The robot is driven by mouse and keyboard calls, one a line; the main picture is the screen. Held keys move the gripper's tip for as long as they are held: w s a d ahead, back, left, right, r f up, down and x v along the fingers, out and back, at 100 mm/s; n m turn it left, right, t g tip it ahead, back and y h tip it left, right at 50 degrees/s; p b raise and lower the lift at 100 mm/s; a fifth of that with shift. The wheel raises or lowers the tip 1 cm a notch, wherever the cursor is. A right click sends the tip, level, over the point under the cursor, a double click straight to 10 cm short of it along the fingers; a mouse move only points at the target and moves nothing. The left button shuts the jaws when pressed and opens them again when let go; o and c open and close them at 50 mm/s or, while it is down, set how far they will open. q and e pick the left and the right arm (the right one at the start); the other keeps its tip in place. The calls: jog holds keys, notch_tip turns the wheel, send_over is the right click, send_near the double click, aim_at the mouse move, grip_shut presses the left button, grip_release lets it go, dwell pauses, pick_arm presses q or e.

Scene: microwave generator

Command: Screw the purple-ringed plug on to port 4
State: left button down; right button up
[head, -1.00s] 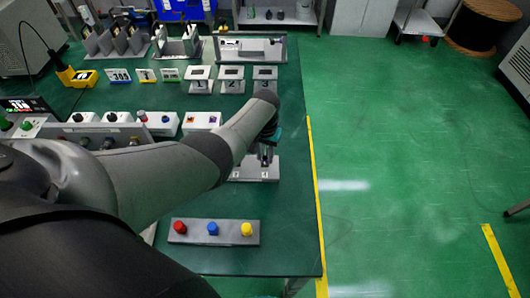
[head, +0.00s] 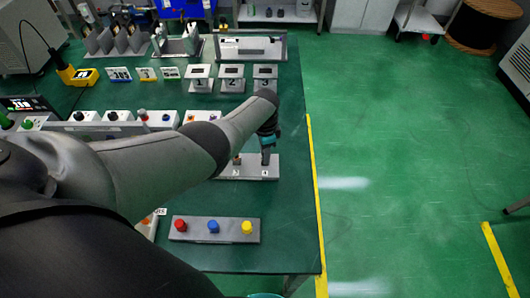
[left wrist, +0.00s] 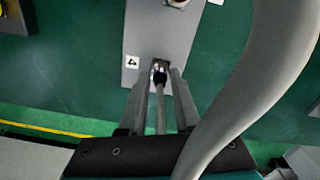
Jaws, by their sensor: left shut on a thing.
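A long grey port block (head: 252,174) lies near the right edge of the green table, with small white labels on its front; the right end carries a label that reads 4. My left gripper (head: 267,157) is over that end, pointing down. In the left wrist view its fingers (left wrist: 159,82) are shut on a dark plug (left wrist: 160,76) at the end of the block (left wrist: 165,40), beside the 4 label. The plug's ring colour and how far it sits on the port cannot be made out. A thick grey cable (left wrist: 260,70) crosses the wrist view.
A grey box (head: 215,239) with red, blue and yellow buttons sits in front of the port block. Numbered stands (head: 231,85) are behind it. White control boxes (head: 160,125) lie to the left. The table's right edge is close, with open floor beyond.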

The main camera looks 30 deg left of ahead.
pick_arm(q)
jog(key=m, duration=0.3)
jog(key=shift+m, duration=2.2)
jog(key=c, duration=0.6)
grip_release()
